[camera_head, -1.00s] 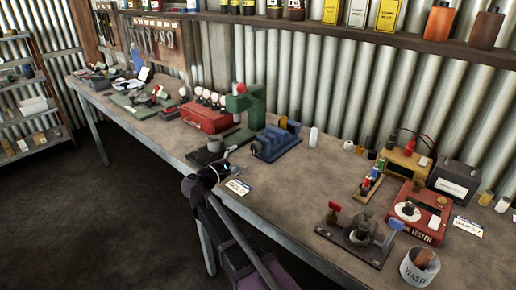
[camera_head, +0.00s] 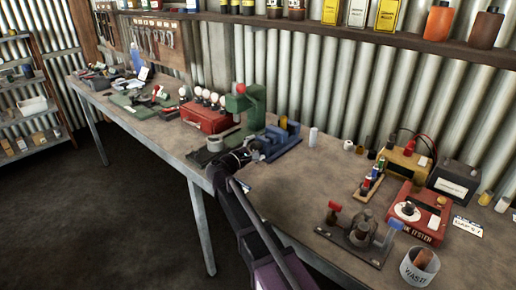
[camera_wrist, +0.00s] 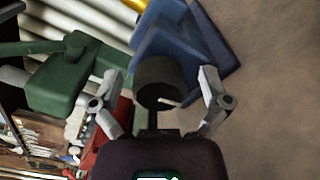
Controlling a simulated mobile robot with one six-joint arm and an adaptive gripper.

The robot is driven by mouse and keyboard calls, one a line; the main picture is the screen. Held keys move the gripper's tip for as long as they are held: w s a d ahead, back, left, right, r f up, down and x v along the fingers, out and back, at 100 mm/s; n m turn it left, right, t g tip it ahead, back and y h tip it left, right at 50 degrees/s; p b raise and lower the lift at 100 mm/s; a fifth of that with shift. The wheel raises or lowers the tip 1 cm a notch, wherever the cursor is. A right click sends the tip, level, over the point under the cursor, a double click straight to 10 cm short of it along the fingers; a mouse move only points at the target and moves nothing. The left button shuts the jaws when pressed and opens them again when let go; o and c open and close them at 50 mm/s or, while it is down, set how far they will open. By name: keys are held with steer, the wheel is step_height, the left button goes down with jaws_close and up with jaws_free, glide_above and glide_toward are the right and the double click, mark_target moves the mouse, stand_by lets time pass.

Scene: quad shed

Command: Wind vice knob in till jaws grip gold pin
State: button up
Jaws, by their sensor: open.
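The blue vice (camera_head: 279,143) stands on the bench in front of the green press. In the wrist view the vice (camera_wrist: 185,45) fills the top middle. Its dark round knob (camera_wrist: 160,80) faces my wrist camera, with a small pale peg at its lower edge. A gold piece (camera_head: 284,122), likely the pin, shows at the vice's top; a bit of gold (camera_wrist: 137,4) also shows in the wrist view. My gripper (camera_head: 240,157) is open, its fingers on either side of the knob (camera_wrist: 160,88) with gaps showing. Whether the jaws touch the pin is hidden.
The green press (camera_head: 245,105) and red box (camera_head: 207,121) stand close on the left. A white cylinder (camera_head: 313,137) stands to the right of the vice. The bench (camera_head: 290,185) is bare in front and right of it.

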steer(key=c, duration=1.1)
steer(key=shift+d, duration=0.1)
steer(key=shift+c, duration=0.2)
steer(key=shift+m, duration=0.3)
steer(key=m, duration=0.4)
steer(key=shift+s, duration=0.1)
steer(key=m, duration=0.4)
steer(key=shift+m, duration=0.3)
